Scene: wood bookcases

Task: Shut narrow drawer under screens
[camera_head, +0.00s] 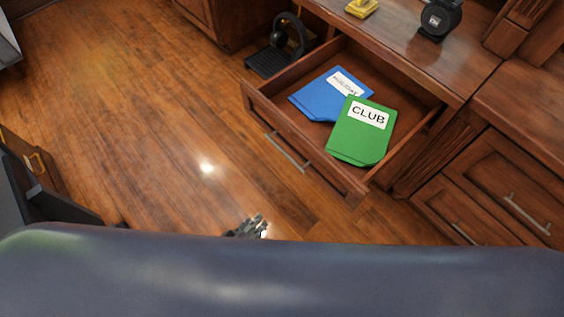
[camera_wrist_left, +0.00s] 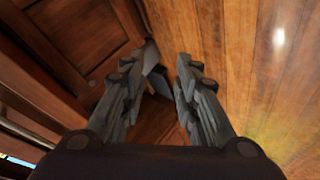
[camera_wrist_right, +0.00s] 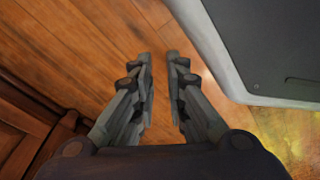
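The narrow wooden drawer (camera_head: 262,107) is pulled out from the desk in the head view, with a metal bar handle (camera_head: 287,152) on its front. A blue folder (camera_head: 318,95) and a green folder (camera_head: 358,139) marked CLUB lie inside it. My left gripper (camera_head: 258,224) shows just above my body's edge, apart from the drawer front. In the left wrist view its fingers (camera_wrist_left: 168,65) stand apart with nothing between them. My right gripper (camera_wrist_right: 159,58) is open and empty over the floor in the right wrist view; it is hidden in the head view.
The desktop (camera_head: 415,60) holds a yellow item (camera_head: 361,8) and a black device (camera_head: 439,18). A black object with a ring (camera_head: 285,45) stands on the floor beyond the drawer. Closed cabinet drawers (camera_head: 500,190) are at right. The wooden floor (camera_head: 150,110) at left is clear.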

